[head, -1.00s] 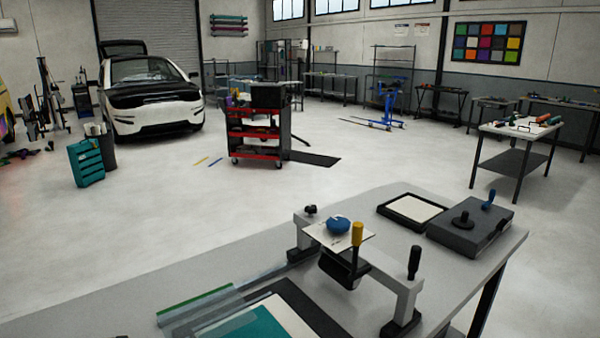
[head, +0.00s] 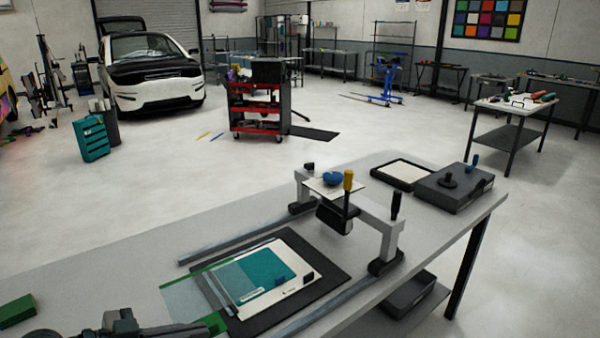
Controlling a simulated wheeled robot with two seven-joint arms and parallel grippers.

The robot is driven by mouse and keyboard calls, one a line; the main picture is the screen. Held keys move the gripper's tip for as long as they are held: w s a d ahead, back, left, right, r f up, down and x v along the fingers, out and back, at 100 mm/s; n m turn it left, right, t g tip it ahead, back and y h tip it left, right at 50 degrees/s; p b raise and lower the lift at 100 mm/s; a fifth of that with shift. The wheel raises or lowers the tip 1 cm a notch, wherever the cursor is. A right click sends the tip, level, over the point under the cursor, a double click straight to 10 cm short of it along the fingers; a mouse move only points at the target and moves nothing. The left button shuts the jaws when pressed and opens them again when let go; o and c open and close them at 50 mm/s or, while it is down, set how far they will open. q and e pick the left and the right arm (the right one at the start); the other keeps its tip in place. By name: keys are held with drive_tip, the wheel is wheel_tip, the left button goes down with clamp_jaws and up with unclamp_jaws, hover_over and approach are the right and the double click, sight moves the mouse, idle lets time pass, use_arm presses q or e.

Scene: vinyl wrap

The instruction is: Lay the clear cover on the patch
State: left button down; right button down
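A teal patch (head: 272,268) lies on a white card (head: 292,262) on a black mat (head: 325,262) at the front of the bench. The clear cover (head: 185,297), a see-through sheet with a green strip along its far edge, lies partly over the left side of the card and patch and partly over the bare bench. My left gripper (head: 185,330) shows at the bottom left, beside the near edge of the cover, next to a green piece (head: 215,322). My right gripper is out of view.
Grey rails (head: 245,236) flank the mat. A white bridge frame (head: 372,220) with a black roller and yellow and black handles stands across them. A green block (head: 17,311) sits at the bench's left. A dark case (head: 452,190) and a framed tray (head: 402,172) are at the back right.

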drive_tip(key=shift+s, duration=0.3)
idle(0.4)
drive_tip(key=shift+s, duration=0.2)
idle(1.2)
